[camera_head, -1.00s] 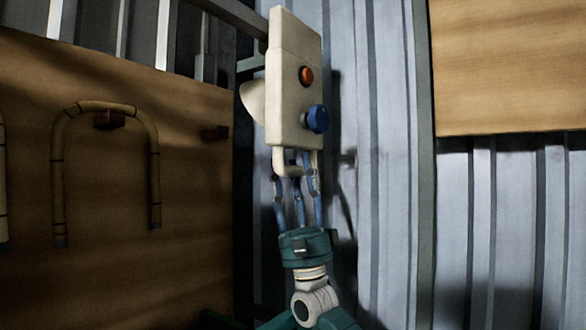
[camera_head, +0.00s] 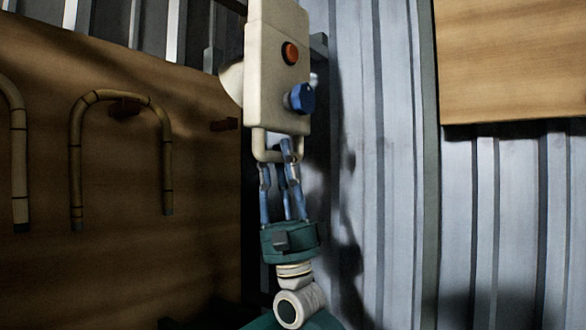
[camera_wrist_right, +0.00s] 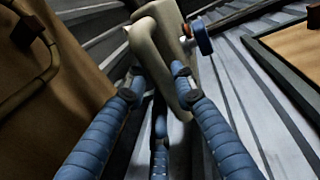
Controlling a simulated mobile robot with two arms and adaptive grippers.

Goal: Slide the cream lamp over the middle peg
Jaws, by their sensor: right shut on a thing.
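The cream lamp (camera_head: 272,95) is a tall boxy body with a red button, a blue knob and a loop handle at its lower end. A pale rounded part sticks out on its left side. My right gripper (camera_head: 279,160) is shut on the loop handle and holds the lamp above it, roughly upright. The right wrist view shows the lamp (camera_wrist_right: 155,42) between the blue fingers (camera_wrist_right: 157,90). On the brown board, one peg (camera_head: 125,108) carries a bent rattan hoop (camera_head: 75,165), and another peg (camera_head: 224,124) is bare. I cannot tell which is the middle peg. My left gripper is out of view.
The wooden board (camera_head: 200,230) stands left of the lamp. A second rattan piece (camera_head: 19,170) is cut off at the left edge. A corrugated metal wall (camera_head: 380,200) is behind, with a lighter wooden panel (camera_head: 510,60) at upper right.

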